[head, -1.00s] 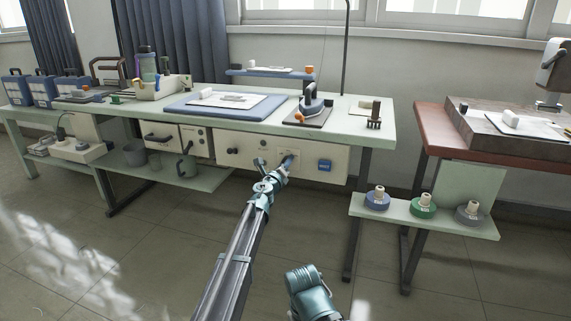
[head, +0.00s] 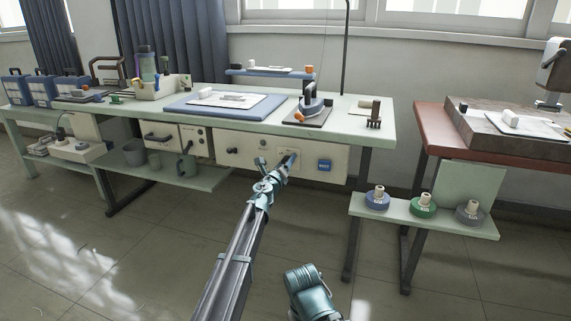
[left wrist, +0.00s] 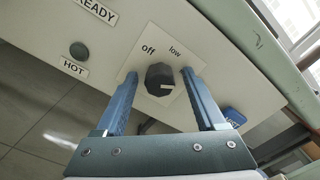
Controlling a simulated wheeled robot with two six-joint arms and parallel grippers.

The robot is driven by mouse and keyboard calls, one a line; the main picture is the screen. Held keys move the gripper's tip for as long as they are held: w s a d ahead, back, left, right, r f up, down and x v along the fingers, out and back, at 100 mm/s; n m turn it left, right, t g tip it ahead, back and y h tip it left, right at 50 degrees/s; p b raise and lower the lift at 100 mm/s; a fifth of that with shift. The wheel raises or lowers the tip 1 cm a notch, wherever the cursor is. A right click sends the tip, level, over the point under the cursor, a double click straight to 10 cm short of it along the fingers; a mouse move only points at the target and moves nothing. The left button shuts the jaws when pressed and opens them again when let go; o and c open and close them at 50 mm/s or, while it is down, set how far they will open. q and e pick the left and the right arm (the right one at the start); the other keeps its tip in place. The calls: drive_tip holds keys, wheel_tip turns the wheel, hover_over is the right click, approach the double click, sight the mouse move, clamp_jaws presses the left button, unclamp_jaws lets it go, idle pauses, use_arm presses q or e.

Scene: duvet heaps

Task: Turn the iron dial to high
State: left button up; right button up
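The iron dial (left wrist: 160,79) is a dark round knob on a pale plate on the front panel of the green-topped table. The labels "off" and "low" show above it in the left wrist view; no "high" label can be read. A small light mark shows on the knob's lower right. My left gripper (left wrist: 159,76) is open, with one blue finger on each side of the dial and gaps between. In the head view the left gripper (head: 289,161) reaches the panel and hides the dial. My right gripper is not in view. The iron (head: 312,103) stands on a dark pad on the tabletop.
A "HOT" label and round lamp (left wrist: 79,51) sit left of the dial. A blue switch (head: 324,165) is to its right on the panel. The table edge (head: 330,146) runs just above. A low shelf (head: 470,228) with several spools stands at right.

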use_arm(q)
drive_tip(key=v, duration=1.4)
